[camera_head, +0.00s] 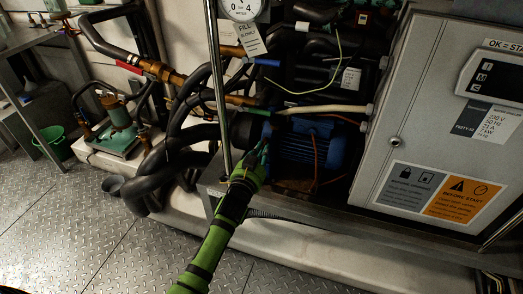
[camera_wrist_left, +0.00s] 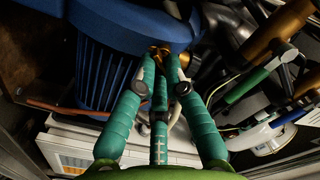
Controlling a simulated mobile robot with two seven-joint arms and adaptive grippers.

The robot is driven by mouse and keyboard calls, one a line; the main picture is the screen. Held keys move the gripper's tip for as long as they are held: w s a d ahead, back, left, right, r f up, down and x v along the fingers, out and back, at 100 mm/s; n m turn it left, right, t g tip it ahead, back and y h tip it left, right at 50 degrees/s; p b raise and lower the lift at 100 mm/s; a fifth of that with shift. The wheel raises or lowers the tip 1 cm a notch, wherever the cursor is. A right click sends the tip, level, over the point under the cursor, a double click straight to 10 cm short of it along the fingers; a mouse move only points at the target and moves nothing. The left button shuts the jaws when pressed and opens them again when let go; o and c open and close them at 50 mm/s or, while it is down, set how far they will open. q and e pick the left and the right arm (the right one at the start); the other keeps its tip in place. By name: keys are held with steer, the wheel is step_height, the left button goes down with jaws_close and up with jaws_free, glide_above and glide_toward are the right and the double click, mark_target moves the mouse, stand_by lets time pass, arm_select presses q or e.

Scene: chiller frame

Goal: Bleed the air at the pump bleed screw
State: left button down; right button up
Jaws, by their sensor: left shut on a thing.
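The blue finned pump motor (camera_head: 297,152) sits low in the frame, between the black hoses and the grey cabinet. My left gripper (camera_head: 264,152) reaches up to its left end. In the left wrist view the blue pump body (camera_wrist_left: 103,72) fills the upper left. There my left gripper (camera_wrist_left: 159,66) has its teal fingers drawn together on a small brass piece, seemingly the bleed screw (camera_wrist_left: 157,49), beside the blue casing. The fingertips partly hide the brass piece, so its turn position cannot be told. No water or air shows at it. My right gripper is not in view.
A vertical metal post (camera_head: 218,90) stands just left of my left gripper. Thick black hoses (camera_head: 165,165) crowd the left. The grey control cabinet (camera_head: 420,110) bounds the right. A green hand pump (camera_head: 120,125) stands at left. The chequer-plate floor (camera_head: 75,225) in front is clear.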

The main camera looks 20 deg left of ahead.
arm_select(q)
steer(key=c, duration=1.3)
jaws_free()
steer(key=s, duration=1.2)
steer(key=shift+a, duration=0.25)
